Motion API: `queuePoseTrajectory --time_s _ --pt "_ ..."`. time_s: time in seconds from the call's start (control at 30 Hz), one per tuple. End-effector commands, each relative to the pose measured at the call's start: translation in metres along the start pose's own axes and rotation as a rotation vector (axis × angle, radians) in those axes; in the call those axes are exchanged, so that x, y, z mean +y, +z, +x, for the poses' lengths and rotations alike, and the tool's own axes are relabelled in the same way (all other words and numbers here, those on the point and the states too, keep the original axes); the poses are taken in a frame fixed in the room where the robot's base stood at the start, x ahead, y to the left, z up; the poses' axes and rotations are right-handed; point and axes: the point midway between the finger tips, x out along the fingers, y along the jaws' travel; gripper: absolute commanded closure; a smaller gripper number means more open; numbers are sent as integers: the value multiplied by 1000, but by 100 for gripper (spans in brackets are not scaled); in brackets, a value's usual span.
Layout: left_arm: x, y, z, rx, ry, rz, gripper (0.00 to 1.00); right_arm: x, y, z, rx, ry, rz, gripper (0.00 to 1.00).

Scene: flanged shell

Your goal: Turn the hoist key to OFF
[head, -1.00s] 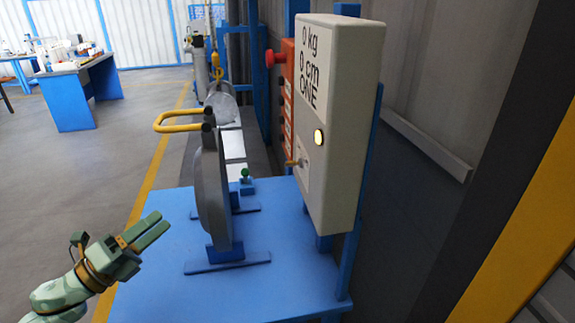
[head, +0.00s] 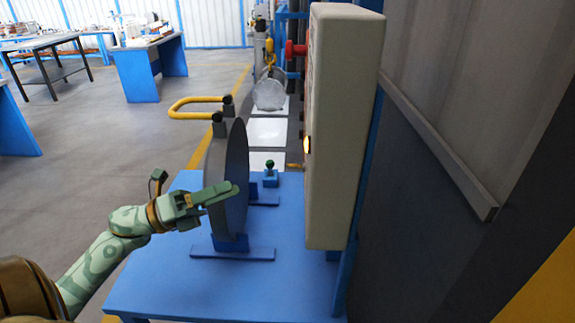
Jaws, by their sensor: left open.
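The hoist key (head: 294,166) is a small brass-coloured piece at the left side of the cream control box (head: 345,130). I see it nearly edge-on, so its setting and any OFF mark cannot be read. My left gripper (head: 220,192) is open and empty, in front of the grey round shell (head: 237,165). It is to the left of the key and lower in the picture, well apart from it. My right gripper is out of view.
The shell stands upright on a blue table (head: 270,285), with a yellow handle (head: 195,107) beyond it. A small green-knobbed device (head: 270,174) sits behind. A red knob (head: 296,50) sticks out beside the box. A dark wall is at right.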

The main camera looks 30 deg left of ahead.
Motion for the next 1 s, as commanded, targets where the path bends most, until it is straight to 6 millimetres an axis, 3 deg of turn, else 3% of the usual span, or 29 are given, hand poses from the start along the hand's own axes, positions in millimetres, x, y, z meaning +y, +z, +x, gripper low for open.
queuePoseTrajectory --time_s 0.1,0.3,0.5,0.93,1.0 --pt "-4 3 33 0 -6 6 49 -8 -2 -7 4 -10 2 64" --pt "-3 2 83 0 -5 4 49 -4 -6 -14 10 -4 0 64" --pt "-2 2 115 -1 -2 2 49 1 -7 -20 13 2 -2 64" --pt "0 0 126 0 1 1 49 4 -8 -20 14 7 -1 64" --pt "0 0 126 0 1 1 69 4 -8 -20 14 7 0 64"
